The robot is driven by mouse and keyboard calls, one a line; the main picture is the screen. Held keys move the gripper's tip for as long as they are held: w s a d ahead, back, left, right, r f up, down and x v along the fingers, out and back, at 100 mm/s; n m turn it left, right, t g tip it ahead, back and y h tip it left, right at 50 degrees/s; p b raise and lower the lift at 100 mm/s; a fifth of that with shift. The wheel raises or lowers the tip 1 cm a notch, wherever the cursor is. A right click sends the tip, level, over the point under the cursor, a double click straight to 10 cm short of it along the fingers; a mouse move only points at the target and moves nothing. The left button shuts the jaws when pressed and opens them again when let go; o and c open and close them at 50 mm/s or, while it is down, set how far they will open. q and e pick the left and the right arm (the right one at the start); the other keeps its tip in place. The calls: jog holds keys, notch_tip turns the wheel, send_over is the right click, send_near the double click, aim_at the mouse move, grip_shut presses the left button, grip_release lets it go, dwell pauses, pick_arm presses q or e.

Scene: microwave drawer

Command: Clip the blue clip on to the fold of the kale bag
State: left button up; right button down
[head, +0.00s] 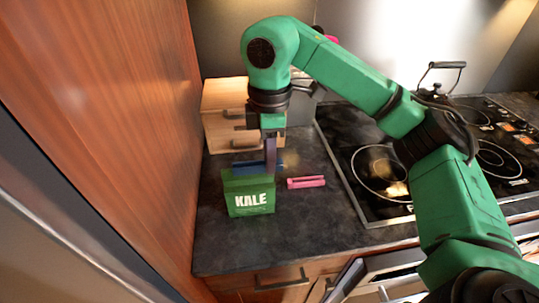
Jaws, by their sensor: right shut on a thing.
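The green kale bag (250,198) stands upright on the dark countertop, its white KALE label facing me. The blue clip (247,168) lies along the top edge of the bag, at its fold. I cannot tell whether it grips the fold or only rests against it. My right gripper (270,160) points down from above, at the right part of the blue clip, and is shut on it. The fingers hide part of the clip. My left gripper is not in view.
A pink clip (306,182) lies on the counter right of the bag. A wooden drawer box (224,115) stands behind. A black stove (365,165) with a kettle is at the right. A wooden wall (130,110) borders the left. The counter (290,235) in front is clear.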

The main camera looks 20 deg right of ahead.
jog(key=shift+f, duration=0.3)
dwell(0.4)
jog(key=shift+f+b, duration=0.3)
jog(key=shift+b, duration=0.15)
jog(key=shift+f, duration=0.1)
jog(key=shift+c, duration=0.7)
grip_release()
notch_tip(320, 180, up, 6)
jog(key=p, duration=0.4)
jog(key=shift+f+p, duration=0.15)
jog(key=shift+p, duration=0.25)
jog(key=shift+r+p, duration=1.1)
jog(key=shift+r, duration=0.1)
